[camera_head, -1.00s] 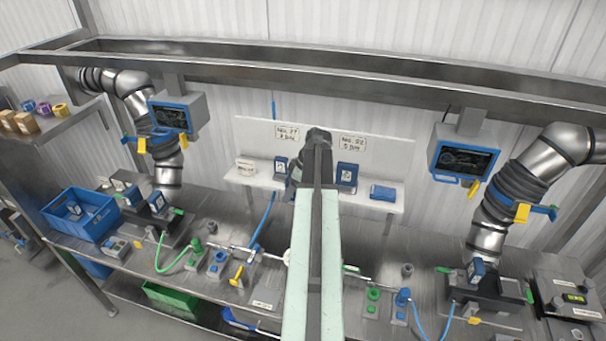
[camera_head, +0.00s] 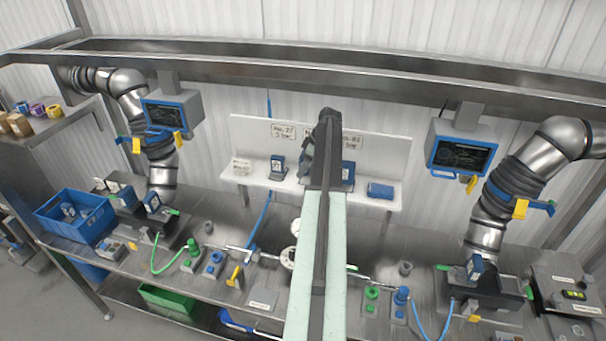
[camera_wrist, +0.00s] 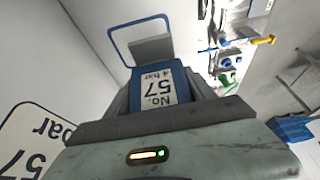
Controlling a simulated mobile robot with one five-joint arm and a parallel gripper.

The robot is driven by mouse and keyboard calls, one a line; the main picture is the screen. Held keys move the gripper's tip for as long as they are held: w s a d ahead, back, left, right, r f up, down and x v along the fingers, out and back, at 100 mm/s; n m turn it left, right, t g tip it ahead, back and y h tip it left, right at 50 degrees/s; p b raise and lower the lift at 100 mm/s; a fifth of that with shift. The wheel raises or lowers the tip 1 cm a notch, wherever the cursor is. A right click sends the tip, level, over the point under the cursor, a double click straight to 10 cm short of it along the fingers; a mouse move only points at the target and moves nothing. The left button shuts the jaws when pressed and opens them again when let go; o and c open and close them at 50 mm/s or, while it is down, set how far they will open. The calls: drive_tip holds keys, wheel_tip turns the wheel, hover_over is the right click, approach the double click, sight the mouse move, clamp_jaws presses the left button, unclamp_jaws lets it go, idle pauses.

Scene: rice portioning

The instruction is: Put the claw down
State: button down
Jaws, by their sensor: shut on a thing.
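In the wrist view my gripper (camera_wrist: 160,82) is shut on a blue-edged block (camera_wrist: 161,86) with a white label reading "No. 57 4 bar", which I take to be the claw. A blue-rimmed loop or frame (camera_wrist: 140,40) shows just beyond it. In the head view my arm reaches over the bench towards the white wall shelf (camera_head: 240,178). My arm hides the held block there, so its contact with the shelf cannot be told.
A blue-framed unit (camera_head: 277,167) stands left of my arm on the shelf, another (camera_head: 347,172) just right. A flat blue box (camera_head: 380,191) lies further right. The steel bench (camera_head: 215,240) holds valves and hoses. Monitors (camera_head: 462,152) and ducts (camera_head: 512,195) flank the shelf.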

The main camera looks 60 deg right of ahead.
wheel_tip(320, 180, down, 4)
drive_tip(key=shift+r+b, duration=0.15)
drive_tip(key=shift+b, duration=1.05)
drive_tip(key=shift+a+r, duration=0.1)
drive_tip(key=shift+r, duration=0.15)
drive_tip(key=shift+f, duration=0.15)
drive_tip(key=shift+c, duration=1.6)
unclamp_jaws()
drive_tip(key=shift+r+p, duration=0.6)
drive_tip(key=shift+p, duration=0.05)
drive_tip(key=p+v, duration=0.6)
drive_tip(key=v, duration=0.1)
drive_tip(key=shift+f, duration=0.15)
